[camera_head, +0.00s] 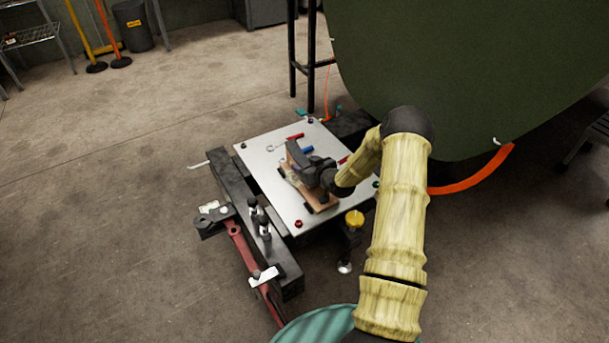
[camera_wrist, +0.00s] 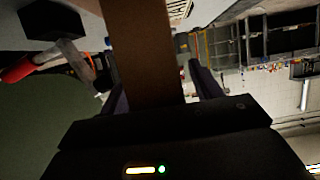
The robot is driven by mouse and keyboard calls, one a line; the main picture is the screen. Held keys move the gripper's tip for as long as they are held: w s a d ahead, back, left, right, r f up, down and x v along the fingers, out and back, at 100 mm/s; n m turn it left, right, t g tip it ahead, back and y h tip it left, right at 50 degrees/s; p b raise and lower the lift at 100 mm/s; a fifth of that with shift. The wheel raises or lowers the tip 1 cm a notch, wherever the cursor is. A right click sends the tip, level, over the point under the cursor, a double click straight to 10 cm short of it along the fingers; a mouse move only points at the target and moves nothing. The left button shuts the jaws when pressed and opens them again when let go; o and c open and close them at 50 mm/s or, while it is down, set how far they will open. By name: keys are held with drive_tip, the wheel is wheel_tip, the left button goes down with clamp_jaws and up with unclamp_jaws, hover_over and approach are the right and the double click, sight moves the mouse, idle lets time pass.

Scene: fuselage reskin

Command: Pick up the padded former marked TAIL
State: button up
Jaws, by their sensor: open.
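A brown block, which looks like the padded former (camera_head: 321,196), lies on the pale plate (camera_head: 262,157) with dark pieces at its ends. No TAIL marking can be read. My gripper (camera_head: 304,165) is at the block, partly covering it in the head view. In the wrist view the brown former (camera_wrist: 143,40) runs down between the two dark fingers of my gripper (camera_wrist: 155,80). The fingers are open on either side of it, with a visible gap at least on the right. Contact on the left cannot be told.
Red and blue tools (camera_head: 307,149) lie on the plate behind my gripper. A dark beam (camera_head: 240,205) with black fittings borders the plate's left side. A yellow knob (camera_head: 354,217) stands at the front right. The large green panel (camera_head: 470,70) rises behind on the right.

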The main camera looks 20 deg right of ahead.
drive_tip(key=shift+c, duration=0.4)
clamp_jaws()
drive_tip(key=shift+r, duration=0.1)
wheel_tip(320, 180, up, 18)
drive_tip(key=p, duration=0.7)
